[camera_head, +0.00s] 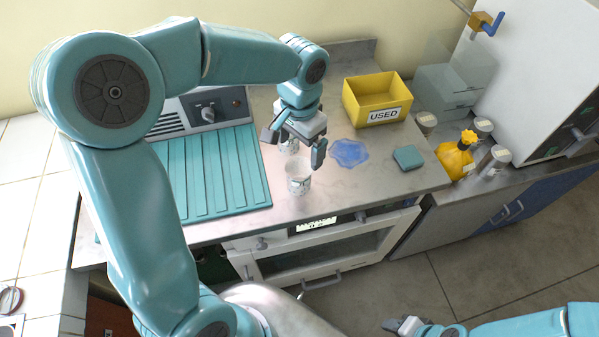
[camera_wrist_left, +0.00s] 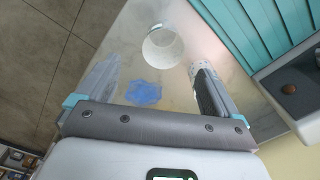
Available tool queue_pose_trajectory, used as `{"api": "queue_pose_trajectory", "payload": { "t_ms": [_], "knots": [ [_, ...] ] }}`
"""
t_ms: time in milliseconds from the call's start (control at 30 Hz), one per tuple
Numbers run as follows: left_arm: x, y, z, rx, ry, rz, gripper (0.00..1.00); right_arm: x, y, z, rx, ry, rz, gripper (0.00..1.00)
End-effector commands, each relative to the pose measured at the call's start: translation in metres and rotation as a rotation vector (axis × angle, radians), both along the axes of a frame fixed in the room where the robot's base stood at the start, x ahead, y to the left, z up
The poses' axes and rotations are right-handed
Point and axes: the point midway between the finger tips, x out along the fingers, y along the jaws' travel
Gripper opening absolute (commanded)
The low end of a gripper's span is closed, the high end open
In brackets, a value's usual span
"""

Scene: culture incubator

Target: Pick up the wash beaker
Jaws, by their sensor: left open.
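The front beaker (camera_head: 299,185) is upright and clear of the fingers in the head view. The rear beaker (camera_head: 289,146) is partly hidden by my left gripper (camera_head: 295,146). I cannot tell which is the wash beaker. My left gripper is open and empty above the counter. In the left wrist view, one round-mouthed beaker (camera_wrist_left: 162,47) lies beyond the gap between the open fingers, apart from both. My right gripper (camera_head: 405,325) is low at the bottom edge; its jaw state is unclear.
A teal ribbed mat (camera_head: 215,180) lies left of the beakers. A blue puddle (camera_head: 349,152), a teal pad (camera_head: 408,157) and a yellow bin marked USED (camera_head: 362,107) are to the right. A yellow bottle (camera_head: 455,160) and several jars stand farther right.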

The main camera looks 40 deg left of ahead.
Motion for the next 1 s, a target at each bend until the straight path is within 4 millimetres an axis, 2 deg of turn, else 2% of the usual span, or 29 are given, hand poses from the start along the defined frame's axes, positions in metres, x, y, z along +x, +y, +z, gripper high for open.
{"api": "queue_pose_trajectory", "payload": {
  "t_ms": [33,200,467,700,800,1000],
  "knots": [
    [-0.002,-0.001,-0.014,-0.001,0.007,0.000,0.94,0.000,0.000,0.001,0.000,0.000,0.000,0.43],
    [-0.002,-0.002,-0.049,-0.001,0.005,0.000,0.94,0.000,0.000,0.002,0.000,0.000,0.000,0.43],
    [0.001,0.000,-0.071,-0.001,0.003,0.000,0.94,0.000,0.000,0.004,0.000,0.000,0.000,0.43],
    [0.006,0.006,-0.108,-0.001,0.004,0.000,0.94,0.000,0.000,0.012,0.000,0.000,0.000,0.43],
    [0.007,0.006,-0.116,-0.001,0.001,0.000,0.94,0.000,0.000,0.013,0.000,0.000,0.000,0.43],
    [0.007,0.006,-0.118,-0.001,0.000,0.000,0.94,0.000,0.000,0.012,0.000,0.000,0.000,0.43]
  ]
}}
